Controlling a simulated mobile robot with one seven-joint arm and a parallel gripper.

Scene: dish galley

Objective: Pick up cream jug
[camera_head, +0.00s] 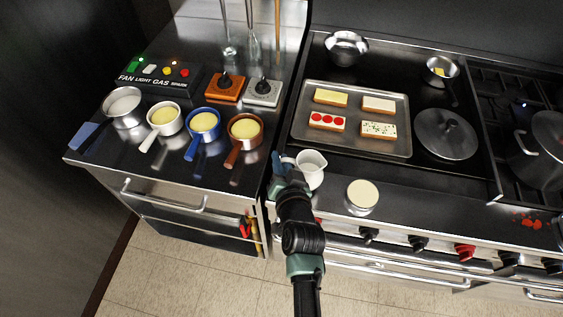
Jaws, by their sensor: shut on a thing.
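The cream jug (312,171) is a small white pitcher, upright at the front left edge of the stove top. My gripper (287,163) is at its left side and is shut on it, probably at the handle. The fingertips are small and partly hidden, so the exact hold does not show. Whether the jug touches the surface beneath it cannot be told.
A tray (301,140) with several topped slices lies behind the jug. A round cream-topped tin (362,195) stands to its right. Several handled pots, including a copper-coloured one (244,131), stand on the left counter. A lid (446,138) lies at right.

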